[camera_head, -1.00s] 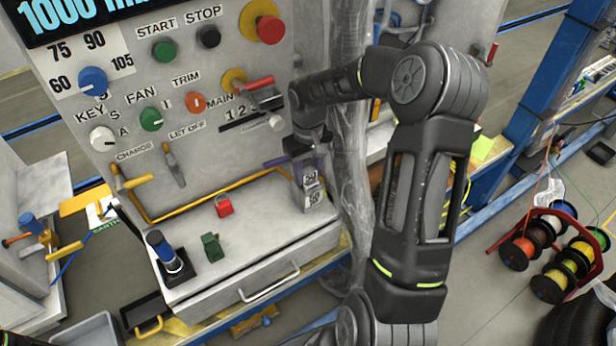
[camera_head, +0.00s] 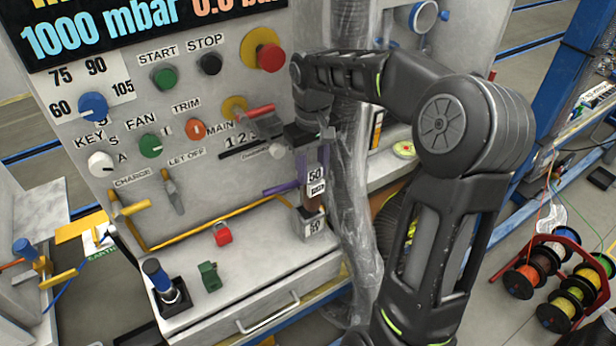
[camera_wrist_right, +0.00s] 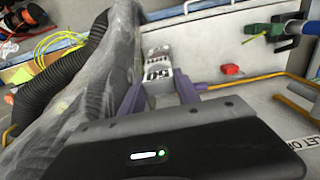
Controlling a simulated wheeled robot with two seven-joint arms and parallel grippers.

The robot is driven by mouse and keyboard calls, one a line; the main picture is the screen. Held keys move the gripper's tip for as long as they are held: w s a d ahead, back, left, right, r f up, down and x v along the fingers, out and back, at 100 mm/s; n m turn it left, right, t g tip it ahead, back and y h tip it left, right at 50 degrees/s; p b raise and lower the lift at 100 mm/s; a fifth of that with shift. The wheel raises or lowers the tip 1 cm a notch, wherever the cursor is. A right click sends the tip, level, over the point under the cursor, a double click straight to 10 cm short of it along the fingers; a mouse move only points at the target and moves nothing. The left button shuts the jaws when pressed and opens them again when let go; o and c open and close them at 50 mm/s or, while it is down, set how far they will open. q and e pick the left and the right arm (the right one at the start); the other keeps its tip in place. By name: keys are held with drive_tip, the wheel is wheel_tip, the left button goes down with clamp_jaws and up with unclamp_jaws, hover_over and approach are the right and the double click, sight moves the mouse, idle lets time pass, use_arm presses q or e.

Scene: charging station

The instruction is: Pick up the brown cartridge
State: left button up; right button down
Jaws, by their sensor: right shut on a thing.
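The brown cartridge (camera_head: 313,199) has a white label reading 50 and stands upright above a grey holder (camera_head: 314,226) on the right end of the grey ledge. My right gripper (camera_head: 303,180) has purple fingers and is shut on the cartridge's upper part. The brown body shows between the label and the holder; I cannot tell whether its lower end is clear of the holder. In the right wrist view the purple fingers (camera_wrist_right: 160,92) sit either side of the cartridge, with the labelled holder (camera_wrist_right: 157,66) beyond. My left gripper is not in view.
The control panel (camera_head: 190,110) with knobs and levers stands close behind the gripper. A wrapped vertical pipe (camera_head: 350,200) is close on the right. A red padlock (camera_head: 222,234), a green block (camera_head: 209,276) and a blue-topped joystick (camera_head: 158,277) are on the ledge.

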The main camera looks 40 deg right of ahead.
drive_tip(key=s+a+b, duration=0.1)
drive_tip(key=s+b, duration=0.2)
drive_tip(key=s, duration=1.3)
drive_tip(key=shift+s+a, duration=0.15)
drive_tip(key=shift+a, duration=0.25)
drive_tip(key=w+a+f, duration=0.4)
drive_tip(key=w+a, duration=0.4)
drive_tip(key=w, duration=0.4)
drive_tip(key=w+a+f+n, duration=0.1)
drive_tip(key=w+a+f, duration=0.4)
drive_tip(key=w+a, duration=0.4)
drive_tip(key=w, duration=0.2)
drive_tip(key=shift+w+a+f, duration=0.25)
drive_tip(key=shift+w, duration=0.1)
